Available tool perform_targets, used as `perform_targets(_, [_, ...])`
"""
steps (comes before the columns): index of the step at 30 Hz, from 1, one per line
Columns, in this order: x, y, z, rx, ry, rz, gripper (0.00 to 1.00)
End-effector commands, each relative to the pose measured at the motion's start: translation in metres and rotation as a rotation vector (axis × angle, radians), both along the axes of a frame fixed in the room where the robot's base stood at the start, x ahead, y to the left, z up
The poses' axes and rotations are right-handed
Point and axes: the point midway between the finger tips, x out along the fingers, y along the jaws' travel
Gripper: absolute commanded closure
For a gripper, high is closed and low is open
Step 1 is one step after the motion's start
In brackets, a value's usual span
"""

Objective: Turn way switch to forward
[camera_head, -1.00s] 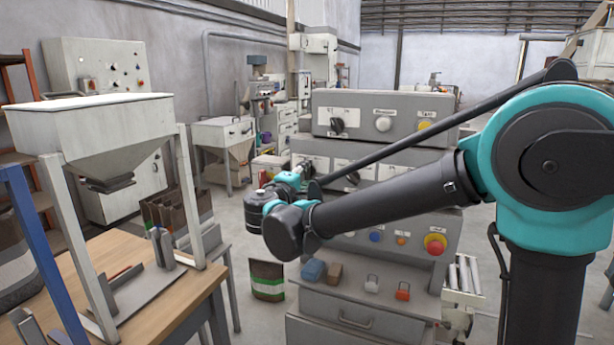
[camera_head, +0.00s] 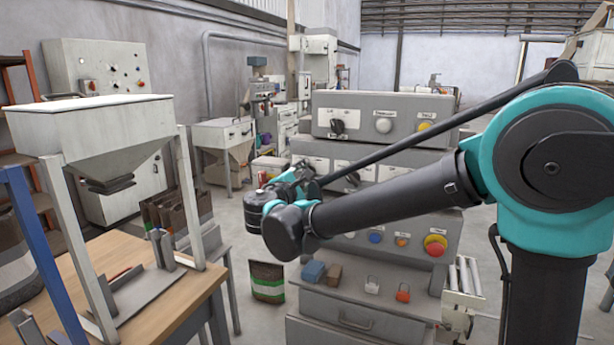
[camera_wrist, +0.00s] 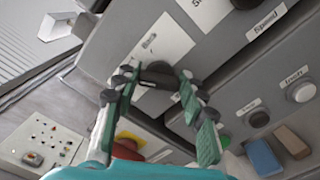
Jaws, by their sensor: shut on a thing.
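A dark rotary switch (camera_wrist: 159,76) sits on a white label plate (camera_wrist: 152,45) on a grey machine panel in the wrist view. The plate carries a small word, too blurred to read surely. My gripper (camera_wrist: 160,80) has its two fingers on either side of this knob and is shut on it. The knob's exact pointing direction is partly hidden by the fingertips. In the head view my gripper (camera_head: 306,182) is at the left part of the control console's middle tier, and my forearm hides much of that tier, including the gripped knob.
The console's upper tier has another black knob (camera_head: 338,125) and a pale button (camera_head: 383,125). Its lower tier has a red emergency button (camera_head: 435,245). Blue (camera_head: 313,271) and brown blocks and padlocks lie on the ledge. A hopper (camera_head: 100,130) stands over the wooden table at left.

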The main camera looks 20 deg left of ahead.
Motion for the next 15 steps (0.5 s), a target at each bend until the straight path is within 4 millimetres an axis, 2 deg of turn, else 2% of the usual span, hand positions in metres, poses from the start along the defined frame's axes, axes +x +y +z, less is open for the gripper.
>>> perform_targets(11, [-0.0005,0.0003,-0.0008,-0.006,0.002,0.001,0.88])
perform_targets(12, [-0.0005,0.0003,-0.0008,-0.006,0.002,0.001,0.58])
perform_targets(15, [-0.0004,0.0002,-0.0008,-0.006,0.002,0.001,0.45])
